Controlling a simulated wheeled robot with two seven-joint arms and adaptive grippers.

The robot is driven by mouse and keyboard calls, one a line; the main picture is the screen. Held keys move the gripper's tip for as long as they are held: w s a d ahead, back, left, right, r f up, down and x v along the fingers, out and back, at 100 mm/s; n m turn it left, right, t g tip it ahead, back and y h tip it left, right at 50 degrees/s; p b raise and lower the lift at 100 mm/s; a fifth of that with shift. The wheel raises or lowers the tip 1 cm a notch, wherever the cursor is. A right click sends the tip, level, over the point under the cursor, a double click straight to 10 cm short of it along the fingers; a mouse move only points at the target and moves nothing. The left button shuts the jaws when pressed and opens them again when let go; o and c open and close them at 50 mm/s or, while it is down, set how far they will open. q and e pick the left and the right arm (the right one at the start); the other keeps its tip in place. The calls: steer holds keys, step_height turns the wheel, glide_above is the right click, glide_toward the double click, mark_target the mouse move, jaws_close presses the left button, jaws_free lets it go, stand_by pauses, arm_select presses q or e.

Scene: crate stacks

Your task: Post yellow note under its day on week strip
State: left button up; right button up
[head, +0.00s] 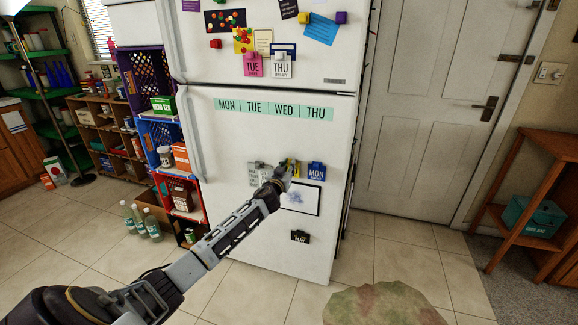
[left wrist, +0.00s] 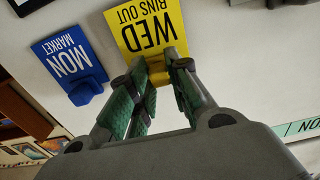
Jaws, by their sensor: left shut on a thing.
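The yellow note (left wrist: 150,28), marked "WED BINS OUT", is on the lower white fridge door and appears upside down in the left wrist view. My left gripper (left wrist: 158,72) is shut on its near edge; in the head view the gripper (head: 283,174) hides most of the note. The pale green week strip (head: 274,109) reads MON, TUE, WED, THU and is higher on the same door. Its MON end shows in the left wrist view (left wrist: 309,130). The space under WED is bare. My right gripper is not in view.
A blue MON note (head: 316,171) is just right of the gripper and a grey note (head: 253,176) is to its left. A framed drawing (head: 300,199) and a black note (head: 300,236) are lower. The door handle (head: 192,135) runs along the left edge.

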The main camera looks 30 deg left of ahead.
arm_select(q)
steer(key=shift+p+v, duration=0.45)
steer(key=shift+v, duration=1.8)
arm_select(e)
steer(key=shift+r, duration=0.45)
arm_select(q)
steer(key=shift+r, duration=0.1)
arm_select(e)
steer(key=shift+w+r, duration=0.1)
